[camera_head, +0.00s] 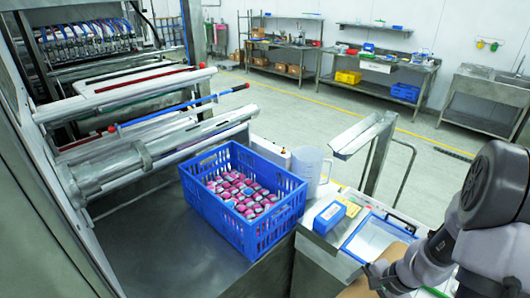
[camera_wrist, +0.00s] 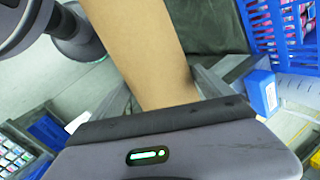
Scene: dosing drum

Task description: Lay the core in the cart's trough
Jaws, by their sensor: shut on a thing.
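The core is a plain tan cardboard tube (camera_wrist: 150,45). In the wrist view it runs from the top edge down between the two fingers of my gripper (camera_wrist: 168,95), which is shut on it. In the head view, parts of the core (camera_head: 358,289) show at the bottom right, partly hidden by my arm and gripper (camera_head: 382,278). The cart's trough (camera_head: 362,134) appears to be the grey metal V-shaped channel on a post, right of centre in the head view. It looks empty and apart from the core, which is nearer to me.
A blue crate (camera_head: 283,228) of pink packs stands on the steel surface, left of my arm. Beside it are a clear jug (camera_head: 308,168), a small blue box (camera_head: 329,217) and a blue-edged tray (camera_head: 372,240). Machine rollers (camera_head: 150,150) lie left. Open floor (camera_head: 290,110) lies behind the trough.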

